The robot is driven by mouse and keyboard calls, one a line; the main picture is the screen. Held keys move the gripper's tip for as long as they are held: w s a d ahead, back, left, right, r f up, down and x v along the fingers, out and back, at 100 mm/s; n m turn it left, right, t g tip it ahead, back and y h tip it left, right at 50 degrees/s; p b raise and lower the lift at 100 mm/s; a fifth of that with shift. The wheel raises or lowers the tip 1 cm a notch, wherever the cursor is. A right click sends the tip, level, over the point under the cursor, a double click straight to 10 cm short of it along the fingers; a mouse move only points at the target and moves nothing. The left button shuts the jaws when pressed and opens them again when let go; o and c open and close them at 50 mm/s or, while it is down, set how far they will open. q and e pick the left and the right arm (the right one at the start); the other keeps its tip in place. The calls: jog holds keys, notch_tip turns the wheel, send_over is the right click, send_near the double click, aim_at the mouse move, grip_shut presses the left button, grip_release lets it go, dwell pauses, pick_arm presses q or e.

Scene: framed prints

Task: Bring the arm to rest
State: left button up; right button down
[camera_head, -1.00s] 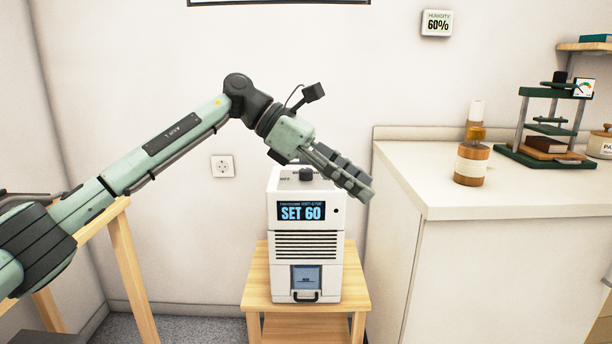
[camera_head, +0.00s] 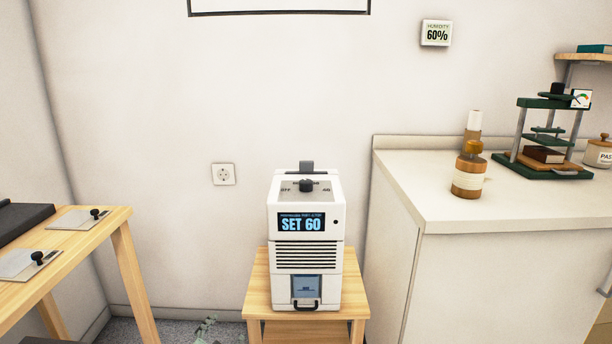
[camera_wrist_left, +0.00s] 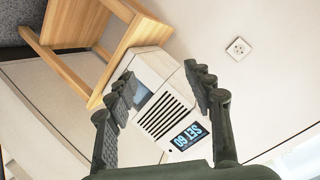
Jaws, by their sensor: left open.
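My left gripper (camera_wrist_left: 160,76) shows only in the left wrist view, with its two dark fingers spread apart and nothing between them. Behind the fingers in that view is the white dehumidifier-like machine (camera_wrist_left: 152,60), tilted in the picture and partly covered by them. In the head view the machine (camera_head: 306,250) stands upright on a small wooden stand (camera_head: 257,290). Its display reads SET 60 and a dark knob sits on its top. My left arm is out of the head view, and my right gripper is in neither view.
A wooden table (camera_head: 100,228) with two plates with black knobs stands at the left. A white counter (camera_head: 440,195) with bottles and a green press (camera_head: 545,145) is at the right. A wall display (camera_head: 436,33) reads 60%. The space before the machine is clear.

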pick_arm(q)
jog(key=s+a+f+n+g, duration=0.2)
jog(key=s+f, duration=0.3)
jog(key=s, duration=0.5)
jog(key=s+a+f+n+g+y, duration=0.1)
jog(key=s+a+f+g, duration=0.3)
jog(key=s, duration=0.5)
jog(key=s+a+f+n+g, duration=0.3)
jog(key=s+f, duration=0.4)
jog(key=s, duration=0.3)
jog(key=shift+s+f+n+g+y+p, duration=0.3)
jog(key=shift+f+n+g+y+p, duration=0.15)
jog(key=shift+g, duration=0.25)
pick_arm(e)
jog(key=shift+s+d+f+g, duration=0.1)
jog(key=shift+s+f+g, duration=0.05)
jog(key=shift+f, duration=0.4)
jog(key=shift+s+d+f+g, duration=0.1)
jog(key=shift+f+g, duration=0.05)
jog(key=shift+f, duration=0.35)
pick_arm(q)
jog(key=shift+a, duration=0.1)
